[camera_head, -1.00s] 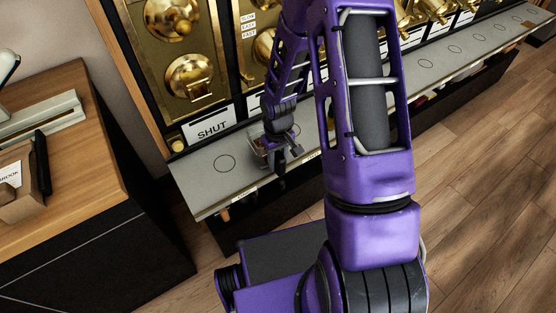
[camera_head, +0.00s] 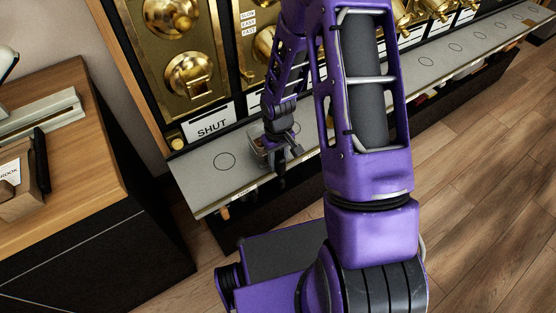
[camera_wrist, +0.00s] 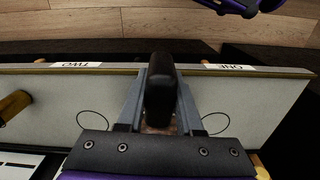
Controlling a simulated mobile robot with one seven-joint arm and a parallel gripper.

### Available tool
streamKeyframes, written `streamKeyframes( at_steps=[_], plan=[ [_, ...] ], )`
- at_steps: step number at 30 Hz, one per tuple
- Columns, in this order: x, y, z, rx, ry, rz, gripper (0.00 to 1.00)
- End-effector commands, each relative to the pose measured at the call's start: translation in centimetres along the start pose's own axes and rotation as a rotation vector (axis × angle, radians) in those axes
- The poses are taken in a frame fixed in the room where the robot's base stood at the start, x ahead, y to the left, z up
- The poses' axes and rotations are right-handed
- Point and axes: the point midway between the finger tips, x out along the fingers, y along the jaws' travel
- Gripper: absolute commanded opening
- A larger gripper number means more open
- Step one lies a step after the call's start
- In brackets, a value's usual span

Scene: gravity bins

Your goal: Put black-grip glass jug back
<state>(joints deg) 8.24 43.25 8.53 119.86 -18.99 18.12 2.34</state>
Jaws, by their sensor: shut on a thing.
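The glass jug (camera_head: 256,147) is partly visible in the head view, a clear body over the grey ledge, mostly behind my gripper. Its black grip (camera_wrist: 160,92) is upright in the middle of the wrist view, between my two fingers. My gripper (camera_head: 281,158) is shut on this grip; it also shows in the wrist view (camera_wrist: 160,112). The jug's body is mostly hidden in the wrist view. I cannot tell whether its base touches the ledge.
The grey ledge (camera_head: 200,181) has marked circles (camera_head: 224,162) and front labels "ONE" (camera_wrist: 230,67) and "TWO" (camera_wrist: 76,65). Brass dispensers (camera_head: 190,75) stand behind it, with a "SHUT" sign (camera_head: 212,127). A wooden counter (camera_head: 85,150) is at left. The floor (camera_head: 490,200) at right is clear.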

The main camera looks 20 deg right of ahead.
Motion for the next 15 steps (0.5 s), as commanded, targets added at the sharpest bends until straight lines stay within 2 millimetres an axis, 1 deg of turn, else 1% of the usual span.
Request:
streamKeyframes(
  at_steps=[5,6,11,15],
  plan=[
    [0.26,0.02,-0.07,0.0,0.002,0.0,0.0],
    [0.21,0.02,-0.08,0.0,0.002,0.001,0.4],
    [0.21,0.01,-0.05,0.0,0.001,0.0,0.69],
    [0.23,0.01,-0.02,0.0,0.001,0.0,0.7]
  ],
)
